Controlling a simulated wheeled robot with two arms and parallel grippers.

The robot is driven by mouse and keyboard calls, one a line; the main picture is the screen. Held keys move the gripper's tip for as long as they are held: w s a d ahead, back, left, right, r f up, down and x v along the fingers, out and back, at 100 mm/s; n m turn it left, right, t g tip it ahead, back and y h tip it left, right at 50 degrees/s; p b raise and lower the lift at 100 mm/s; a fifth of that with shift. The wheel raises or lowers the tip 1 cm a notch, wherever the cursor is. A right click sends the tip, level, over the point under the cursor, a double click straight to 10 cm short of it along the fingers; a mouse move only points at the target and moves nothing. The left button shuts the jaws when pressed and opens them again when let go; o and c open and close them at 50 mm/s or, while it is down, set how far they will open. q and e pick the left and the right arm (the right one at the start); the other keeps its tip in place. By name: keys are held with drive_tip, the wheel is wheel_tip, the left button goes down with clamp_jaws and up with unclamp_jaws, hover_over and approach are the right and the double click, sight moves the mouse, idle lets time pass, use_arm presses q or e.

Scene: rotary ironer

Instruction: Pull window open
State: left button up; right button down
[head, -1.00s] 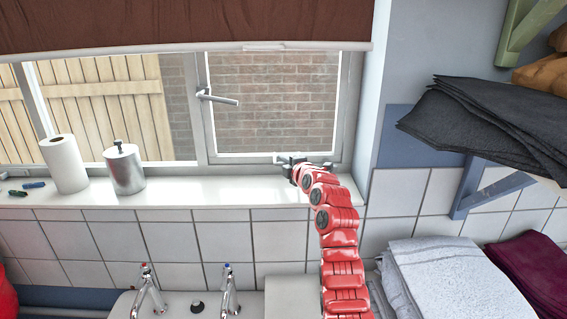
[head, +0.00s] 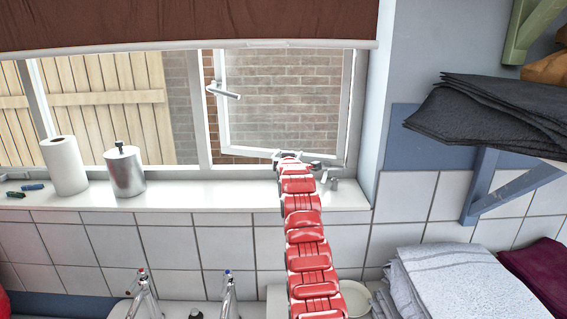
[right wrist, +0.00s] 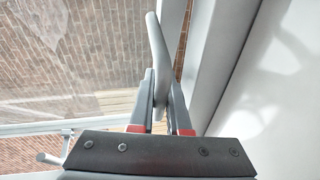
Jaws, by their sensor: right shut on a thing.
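The window sash (head: 281,105) stands ajar, with a gap between its left edge and the frame (head: 202,110); that edge looks swung outward. A lever handle (head: 222,91) sits on its left side. A grey metal stay bar (head: 322,158) is at the sash bottom, partly hidden by my gripper. My right gripper (head: 292,158) is at the sash bottom above the sill, its fingers hard to make out there. In the right wrist view my right gripper (right wrist: 161,85) is shut on the curved grey bar (right wrist: 160,45). My left gripper is not in view.
A paper towel roll (head: 64,165) and a metal canister (head: 125,172) stand on the white sill (head: 200,197) to the left. Taps (head: 228,298) are below. Shelves with dark cloths (head: 480,115) and a folded white towel (head: 455,282) are at right. A brown blind (head: 190,22) hangs above.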

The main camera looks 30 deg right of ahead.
drive_tip(key=c, duration=0.9)
unclamp_jaws()
drive_tip(key=shift+a, duration=0.1)
